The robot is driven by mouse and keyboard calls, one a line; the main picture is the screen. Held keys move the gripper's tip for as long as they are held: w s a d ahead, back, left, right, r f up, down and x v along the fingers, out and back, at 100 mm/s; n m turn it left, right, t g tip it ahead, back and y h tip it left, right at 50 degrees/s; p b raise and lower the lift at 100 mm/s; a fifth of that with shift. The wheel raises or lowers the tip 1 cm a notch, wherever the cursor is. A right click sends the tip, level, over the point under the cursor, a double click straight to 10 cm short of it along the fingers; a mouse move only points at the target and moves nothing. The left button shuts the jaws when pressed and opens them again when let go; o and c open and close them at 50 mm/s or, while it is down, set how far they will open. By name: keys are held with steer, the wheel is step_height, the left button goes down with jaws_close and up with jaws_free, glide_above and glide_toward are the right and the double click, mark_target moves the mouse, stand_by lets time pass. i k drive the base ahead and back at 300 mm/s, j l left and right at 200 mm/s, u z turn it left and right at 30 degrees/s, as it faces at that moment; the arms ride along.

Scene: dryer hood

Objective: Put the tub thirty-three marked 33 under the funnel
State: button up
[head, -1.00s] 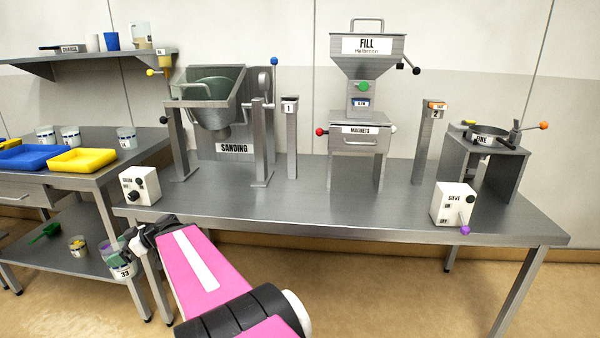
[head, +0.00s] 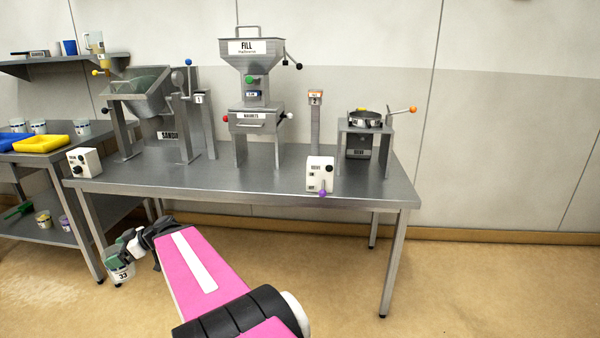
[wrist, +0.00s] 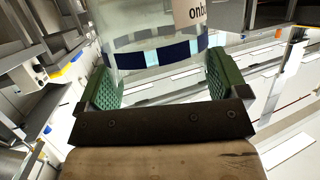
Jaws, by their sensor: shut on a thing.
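The tub marked 33 (head: 121,271) is held low in front of the left end of the steel table, clear of it. My gripper (head: 122,250) is shut on this tub. In the wrist view the clear tub (wrist: 155,50) with its dark blue band sits between the green finger pads of my gripper (wrist: 160,85). The funnel that stands out is the FILL hopper (head: 252,62) on the table, above a MAGNETS drawer unit (head: 252,120). Another hopper, the tilted SANDING vessel (head: 143,95), stands left of it. The tub's contents are not clear.
The steel table (head: 240,178) carries a sieve stand (head: 365,135), a sieve control box (head: 320,174) and a left control box (head: 84,162). A side bench (head: 60,150) with several tubs and trays stands at left. The floor at right is open.

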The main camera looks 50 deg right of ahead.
mark_target(360, 168)
steer(key=k+l+z, duration=0.3)
steer(key=k, duration=0.25)
steer(key=k+l+z, duration=0.3)
steer(key=k, duration=0.25)
